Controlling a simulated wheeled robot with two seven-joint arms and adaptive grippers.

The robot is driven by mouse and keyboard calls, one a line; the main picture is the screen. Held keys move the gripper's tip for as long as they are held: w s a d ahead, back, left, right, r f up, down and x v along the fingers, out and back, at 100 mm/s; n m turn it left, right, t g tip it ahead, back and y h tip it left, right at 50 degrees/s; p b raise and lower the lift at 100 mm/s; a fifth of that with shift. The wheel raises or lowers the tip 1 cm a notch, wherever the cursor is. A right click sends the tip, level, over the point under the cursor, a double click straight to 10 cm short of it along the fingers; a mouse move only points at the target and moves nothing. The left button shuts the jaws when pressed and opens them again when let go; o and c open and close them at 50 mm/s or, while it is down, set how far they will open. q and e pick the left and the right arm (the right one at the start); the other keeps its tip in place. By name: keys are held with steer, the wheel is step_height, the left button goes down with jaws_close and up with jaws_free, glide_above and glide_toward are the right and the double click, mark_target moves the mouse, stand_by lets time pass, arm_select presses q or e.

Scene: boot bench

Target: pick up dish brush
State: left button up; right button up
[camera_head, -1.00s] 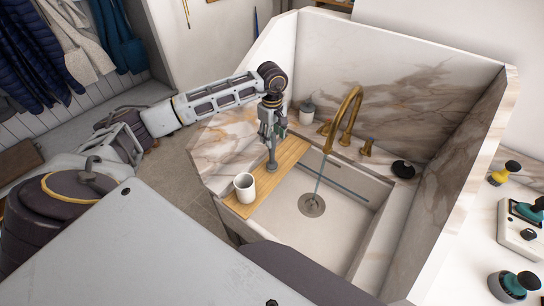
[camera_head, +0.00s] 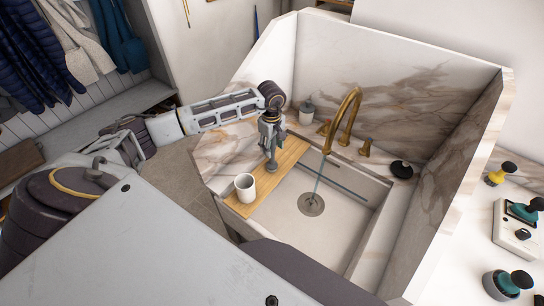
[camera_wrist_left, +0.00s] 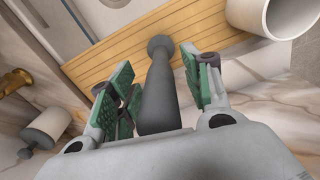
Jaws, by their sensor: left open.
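The dish brush, a grey upright piece with a rounded lower end (camera_head: 272,165), stands on the wooden board (camera_head: 284,158) across the left side of the sink. My left gripper (camera_head: 269,135) is above the board, around the brush's upper part. In the left wrist view, the grey handle (camera_wrist_left: 158,92) runs between the green-padded fingers of the left gripper (camera_wrist_left: 160,72). The fingers are open, with a gap visible on the left side of the handle. The brush's upper end is hidden by the gripper. My right gripper is not in view.
A white cup (camera_head: 245,188) stands on the board close to the brush; it also shows in the left wrist view (camera_wrist_left: 262,14). A brass faucet (camera_head: 345,115) and a soap dispenser (camera_head: 307,112) stand behind. The sink basin (camera_head: 335,215) is open to the right.

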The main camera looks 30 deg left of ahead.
arm_select(q)
steer(key=shift+c, duration=0.5)
jaws_close()
steer(key=shift+r, duration=0.1)
step_height(320, 180, up, 8)
steer(key=shift+r+b, duration=0.2)
steer(key=shift+b, duration=0.6)
steer(key=shift+r, duration=0.75)
